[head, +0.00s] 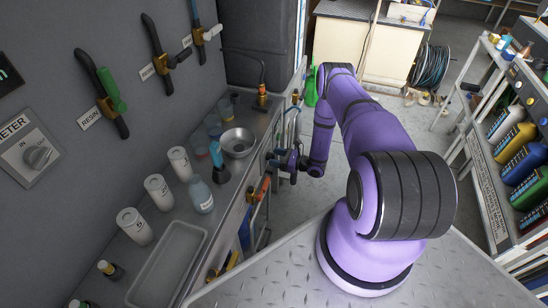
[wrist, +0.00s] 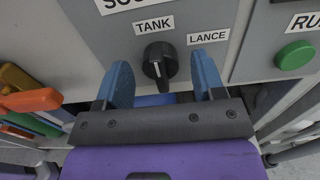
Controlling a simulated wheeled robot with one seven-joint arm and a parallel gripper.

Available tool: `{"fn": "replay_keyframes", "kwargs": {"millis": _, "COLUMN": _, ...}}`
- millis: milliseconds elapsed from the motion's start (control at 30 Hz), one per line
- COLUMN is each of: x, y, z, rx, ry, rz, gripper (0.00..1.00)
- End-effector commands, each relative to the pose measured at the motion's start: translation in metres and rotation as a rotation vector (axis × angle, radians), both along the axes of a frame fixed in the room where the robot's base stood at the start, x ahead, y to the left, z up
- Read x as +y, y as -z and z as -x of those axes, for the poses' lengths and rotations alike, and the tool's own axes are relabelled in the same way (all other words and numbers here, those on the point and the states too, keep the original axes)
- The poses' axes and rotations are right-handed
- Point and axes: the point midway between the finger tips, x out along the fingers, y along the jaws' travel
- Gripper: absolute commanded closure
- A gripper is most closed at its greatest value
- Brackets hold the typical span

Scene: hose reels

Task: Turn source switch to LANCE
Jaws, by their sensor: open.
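The source switch (wrist: 160,62) is a black rotary knob on a grey panel in the wrist view. Its raised grip stands roughly upright in the picture, with a small pale mark near its lower end. The TANK label (wrist: 153,25) is above it, slightly left, and the LANCE label (wrist: 208,37) is to its upper right. My gripper (wrist: 162,78) is open, its blue fingers either side of the knob with visible gaps. In the head view my gripper (head: 291,160) is at the bench's front side; the switch is hidden there.
A green button (wrist: 294,55) sits on a neighbouring panel to the right. Orange handles (wrist: 28,98) are close on the left. In the head view, the bench (head: 190,210) holds cans, a bowl and a tray. Open floor (head: 298,205) lies right of the bench.

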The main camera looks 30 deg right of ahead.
Motion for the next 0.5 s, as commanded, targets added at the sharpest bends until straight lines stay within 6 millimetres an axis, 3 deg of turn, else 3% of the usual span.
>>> {"fn": "replay_keyframes", "kwargs": {"millis": 433, "x": 0.0069, "y": 0.0000, "z": -0.0087, "rx": 0.000, "ry": 0.000, "rz": 0.000, "gripper": 0.37}}
{"fn": "replay_keyframes", "kwargs": {"millis": 500, "x": 0.0068, "y": 0.0000, "z": -0.0086, "rx": 0.000, "ry": 0.000, "rz": 0.000, "gripper": 0.51}}
